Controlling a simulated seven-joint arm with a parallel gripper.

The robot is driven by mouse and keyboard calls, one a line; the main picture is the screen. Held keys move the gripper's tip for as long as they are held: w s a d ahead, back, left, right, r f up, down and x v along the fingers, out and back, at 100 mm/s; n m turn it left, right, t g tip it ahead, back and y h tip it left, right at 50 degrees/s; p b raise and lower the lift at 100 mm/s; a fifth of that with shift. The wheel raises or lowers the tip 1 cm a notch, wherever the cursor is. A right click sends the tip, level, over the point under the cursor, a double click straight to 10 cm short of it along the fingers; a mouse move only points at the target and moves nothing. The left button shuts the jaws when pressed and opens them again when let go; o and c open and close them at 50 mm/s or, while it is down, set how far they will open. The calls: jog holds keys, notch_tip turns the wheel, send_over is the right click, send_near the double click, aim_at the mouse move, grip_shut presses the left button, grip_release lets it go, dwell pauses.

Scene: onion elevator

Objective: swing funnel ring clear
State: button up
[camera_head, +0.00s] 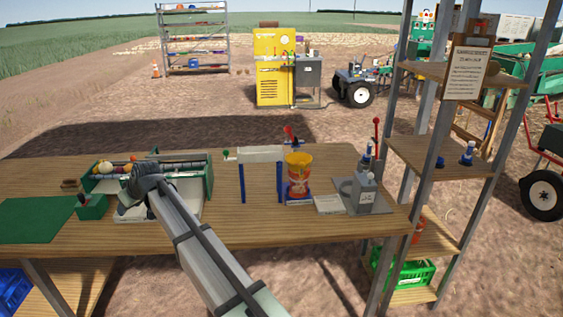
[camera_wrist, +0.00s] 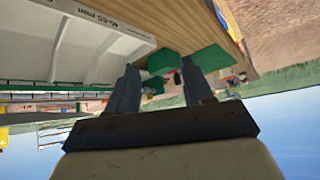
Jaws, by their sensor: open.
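A yellow ring-like rim (camera_head: 299,158) tops an orange-red container (camera_head: 299,178) beside the blue-legged white stand on the table. It may be the funnel ring, but I cannot tell for sure. My gripper (camera_head: 126,196) is well to its left, over the front of the green-sided sorter (camera_head: 209,178). In the wrist view my gripper (camera_wrist: 160,72) has its two fingers apart with nothing held between them. The yellow rim is not recognisable in the wrist view.
The white stand (camera_head: 260,154) is between my gripper and the container. A grey box (camera_head: 364,194) and a white card (camera_head: 328,204) are to its right. A green mat (camera_head: 36,219) lies at left. A shelf rack (camera_head: 440,157) stands at right. The table's front middle is mostly clear.

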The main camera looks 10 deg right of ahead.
jog(key=w+d+r+n+h, duration=0.1)
jog(key=w+d+r, duration=0.1)
jog(key=w+d, duration=0.3)
jog(key=w+d+r+n+h, duration=0.1)
jog(key=w+d+r, duration=0.15)
jog(key=d, duration=0.55)
jog(key=n+g+h, duration=0.2)
jog(key=n+h, duration=0.1)
jog(key=h, duration=0.2)
send_near(302, 163)
jog(key=x, duration=0.9)
jog(key=shift+w+d, duration=0.1)
jog(key=shift+w, duration=0.05)
jog(key=shift+c, duration=0.2)
grip_shut()
